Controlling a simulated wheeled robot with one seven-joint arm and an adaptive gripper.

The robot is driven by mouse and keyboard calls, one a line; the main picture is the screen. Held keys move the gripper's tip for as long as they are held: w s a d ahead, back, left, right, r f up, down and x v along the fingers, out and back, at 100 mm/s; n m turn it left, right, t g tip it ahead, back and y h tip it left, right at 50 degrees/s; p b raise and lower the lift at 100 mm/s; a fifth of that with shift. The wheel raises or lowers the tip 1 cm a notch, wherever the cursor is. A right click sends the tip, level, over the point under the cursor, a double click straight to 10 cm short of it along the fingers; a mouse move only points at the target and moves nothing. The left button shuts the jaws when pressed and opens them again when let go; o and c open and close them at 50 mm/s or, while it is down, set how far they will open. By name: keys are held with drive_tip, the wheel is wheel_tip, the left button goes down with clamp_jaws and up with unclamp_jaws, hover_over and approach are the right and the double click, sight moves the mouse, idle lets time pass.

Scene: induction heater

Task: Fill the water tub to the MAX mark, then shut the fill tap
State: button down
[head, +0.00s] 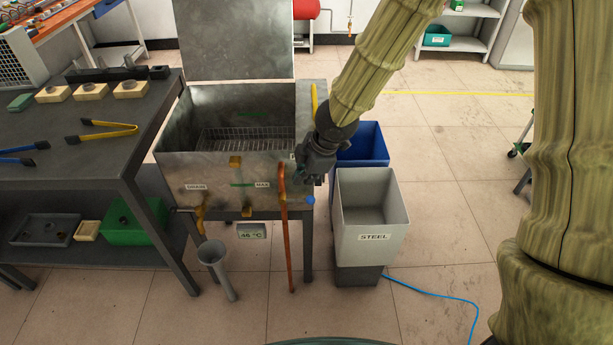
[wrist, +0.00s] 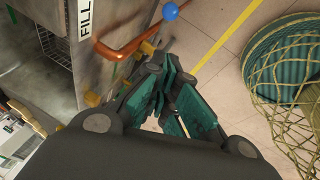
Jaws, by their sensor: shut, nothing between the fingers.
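The metal water tub (head: 222,170) stands with its lid (head: 235,40) raised and a wire basket (head: 245,140) inside. I cannot make out a water surface. A MAX label (head: 262,184) sits beside a green mark (head: 242,184) on its front. The fill tap has a blue ball knob (head: 310,200) near a copper pipe (head: 284,235) at the tub's right front. In the wrist view, the knob (wrist: 170,11) and FILL label (wrist: 85,18) show beyond my fingertips. My gripper (head: 302,179) is shut and empty, close to the tap and apart from the knob in the wrist view (wrist: 160,72).
A DRAIN label (head: 196,187) and drain pipe (head: 197,215) are at the tub's left front, above a grey funnel (head: 216,265). A 46 °C display (head: 251,230) hangs below. A grey STEEL bin (head: 367,220) and a blue bin (head: 362,140) stand close on the right.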

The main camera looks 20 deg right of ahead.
drive_tip(key=b, duration=0.2)
hover_over(299, 201)
drive_tip(key=s+a, duration=0.1)
drive_tip(key=s, duration=0.1)
wheel_tip(299, 201, down, 7)
drive_tip(key=f, duration=0.1)
drive_tip(key=d+f, duration=0.2)
drive_tip(key=shift+w, duration=0.3)
drive_tip(key=shift+f+p, duration=0.1)
drive_tip(key=shift+p, duration=0.2)
